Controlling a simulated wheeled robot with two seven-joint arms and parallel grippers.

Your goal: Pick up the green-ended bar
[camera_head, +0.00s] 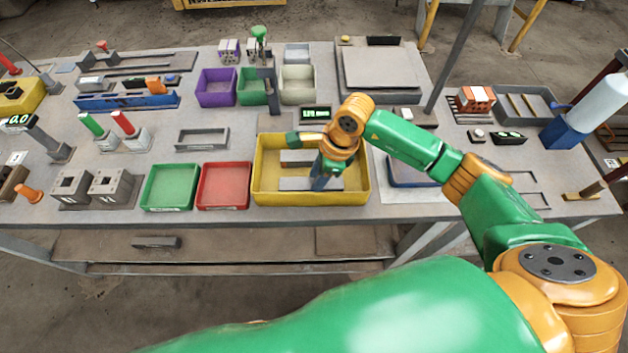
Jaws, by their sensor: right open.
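A bar with a green upper end (91,124) leans up out of a small grey block on the left part of the table. A similar bar with a red end (122,122) stands just right of it. My right gripper (322,180) is open and points down over the yellow tray (262,185), well to the right of the green-ended bar. Flat grey pieces (297,157) lie in that tray, partly hidden by the gripper. Whether the fingers touch them cannot be told. My left gripper is out of view.
Green (170,186) and red (223,185) trays stand left of the yellow tray. Purple (217,87) and pale (297,85) bins stand behind. Grey hollow blocks (110,187) sit near the front left edge. A small display (315,113) stands behind the yellow tray.

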